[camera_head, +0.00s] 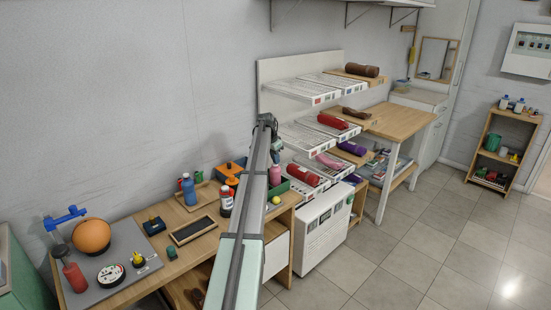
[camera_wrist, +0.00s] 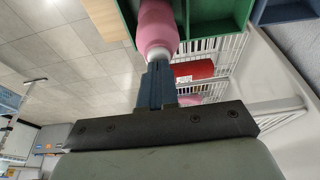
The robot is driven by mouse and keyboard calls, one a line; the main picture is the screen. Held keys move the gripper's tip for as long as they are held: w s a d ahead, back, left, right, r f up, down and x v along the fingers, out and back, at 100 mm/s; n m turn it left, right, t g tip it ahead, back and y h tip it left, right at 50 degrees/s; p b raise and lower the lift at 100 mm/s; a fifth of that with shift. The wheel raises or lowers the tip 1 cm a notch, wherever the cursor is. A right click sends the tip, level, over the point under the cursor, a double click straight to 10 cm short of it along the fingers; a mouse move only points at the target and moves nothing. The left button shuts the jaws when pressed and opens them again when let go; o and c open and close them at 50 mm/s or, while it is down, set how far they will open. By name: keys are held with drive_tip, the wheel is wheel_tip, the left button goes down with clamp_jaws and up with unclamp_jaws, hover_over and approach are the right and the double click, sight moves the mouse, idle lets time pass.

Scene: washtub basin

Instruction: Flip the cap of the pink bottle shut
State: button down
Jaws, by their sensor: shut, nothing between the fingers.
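The pink bottle (camera_head: 275,174) stands by the green box at the right end of the wooden bench. In the wrist view the pink bottle (camera_wrist: 156,25) fills the top middle, its pale neck or cap end (camera_wrist: 158,54) towards me. My gripper (camera_wrist: 158,66) is shut and empty. Its dark blue fingertips are right at the pale end and overlap it in the picture; I cannot tell whether they touch. In the head view my gripper (camera_head: 277,156) is just above the bottle's top. Whether the cap is open or shut cannot be made out.
The green box (camera_wrist: 208,14) is close beside the bottle. A blue bottle (camera_head: 189,190) and a dark bottle with a white-and-red label (camera_head: 226,202) stand to the left on the bench. A white rack with red rolls (camera_head: 303,174) is close on the right.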

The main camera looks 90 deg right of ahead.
sight(272, 170)
drive_tip(key=s+d+v, duration=0.1)
drive_tip(key=v, duration=1.3)
drive_tip(key=shift+r, duration=0.2)
